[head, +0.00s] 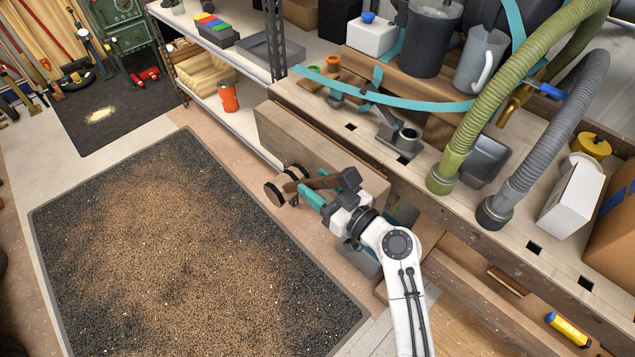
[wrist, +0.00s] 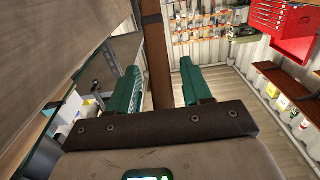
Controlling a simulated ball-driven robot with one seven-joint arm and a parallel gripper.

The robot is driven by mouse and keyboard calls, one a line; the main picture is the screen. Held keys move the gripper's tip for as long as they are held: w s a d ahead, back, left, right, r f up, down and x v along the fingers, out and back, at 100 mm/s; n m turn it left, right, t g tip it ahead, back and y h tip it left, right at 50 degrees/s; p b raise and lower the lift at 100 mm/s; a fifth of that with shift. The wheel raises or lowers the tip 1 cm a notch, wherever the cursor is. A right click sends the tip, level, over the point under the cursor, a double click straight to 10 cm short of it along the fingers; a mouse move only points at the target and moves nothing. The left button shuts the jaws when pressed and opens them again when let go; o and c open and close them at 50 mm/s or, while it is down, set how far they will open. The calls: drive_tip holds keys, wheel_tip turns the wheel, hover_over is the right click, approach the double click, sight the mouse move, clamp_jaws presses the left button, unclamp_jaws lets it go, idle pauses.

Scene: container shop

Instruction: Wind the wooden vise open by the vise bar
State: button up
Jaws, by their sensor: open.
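The wooden vise (head: 300,145) is a thick wooden jaw on the near side of the workbench, with round wooden ends (head: 273,194) sticking out. The brown vise bar (head: 320,183) lies across beside my gripper (head: 308,191). In the wrist view, the bar (wrist: 155,45) runs between the two teal fingers of my gripper (wrist: 160,68), with gaps beside it. The fingers are open. The vise jaw (wrist: 55,40) fills the upper left there. In the head view one finger is mostly hidden by the bar, and the gap between the jaws is hard to judge.
The workbench (head: 350,118) holds hoses (head: 500,90), a dark canister (head: 430,40) and a white box (head: 572,200). A metal shelf (head: 225,125) with an orange can (head: 228,96) stands beyond. A dark mat (head: 190,250) covered with shavings lies on open floor at left.

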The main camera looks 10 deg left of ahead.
drive_tip(key=shift+w+a, duration=0.1)
drive_tip(key=shift+a, duration=0.1)
clamp_jaws()
idle(0.4)
